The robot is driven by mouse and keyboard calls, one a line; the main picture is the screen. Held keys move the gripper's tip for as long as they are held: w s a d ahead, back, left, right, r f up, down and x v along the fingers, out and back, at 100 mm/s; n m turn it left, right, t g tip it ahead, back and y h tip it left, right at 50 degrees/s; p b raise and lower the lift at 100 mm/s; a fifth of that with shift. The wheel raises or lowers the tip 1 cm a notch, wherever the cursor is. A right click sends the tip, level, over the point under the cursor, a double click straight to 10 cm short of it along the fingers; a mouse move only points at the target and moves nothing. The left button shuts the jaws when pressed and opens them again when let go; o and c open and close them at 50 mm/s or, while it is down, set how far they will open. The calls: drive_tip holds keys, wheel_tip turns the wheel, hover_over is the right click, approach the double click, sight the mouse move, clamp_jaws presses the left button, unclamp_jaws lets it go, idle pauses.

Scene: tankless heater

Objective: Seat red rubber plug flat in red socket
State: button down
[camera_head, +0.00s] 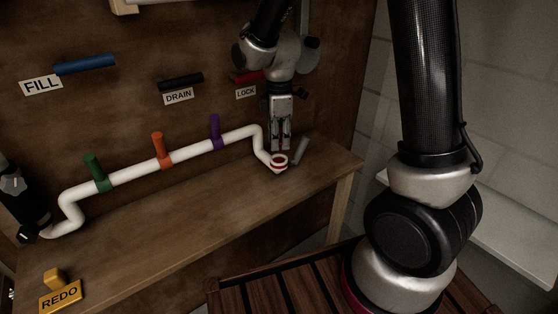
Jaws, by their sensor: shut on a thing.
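The red socket (279,164) is the red-banded, upturned right end of a white pipe, near the right end of the wooden bench. My gripper (281,148) points down directly above the socket, with its fingertips close to the rim. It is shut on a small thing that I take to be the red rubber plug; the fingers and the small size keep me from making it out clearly. I cannot tell whether the plug touches the socket or how level it sits.
A grey cylinder (300,151) leans just right of the socket. The white pipe (137,172) carries green, orange and purple handles. Levers labelled FILL, DRAIN and LOCK are on the wooden back panel. A yellow REDO block (61,295) is at front left. The bench front is clear.

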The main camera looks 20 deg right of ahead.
drive_tip(key=shift+f, duration=0.1)
drive_tip(key=shift+f, duration=1.6)
drive_tip(key=shift+f, duration=0.5)
idle(0.4)
drive_tip(key=shift+r, duration=0.55)
drive_tip(key=shift+f, duration=0.5)
idle(1.0)
drive_tip(key=shift+r, duration=0.5)
drive_tip(key=shift+f, duration=0.65)
idle(1.2)
drive_tip(key=shift+r, duration=0.1)
drive_tip(key=shift+r, duration=0.5)
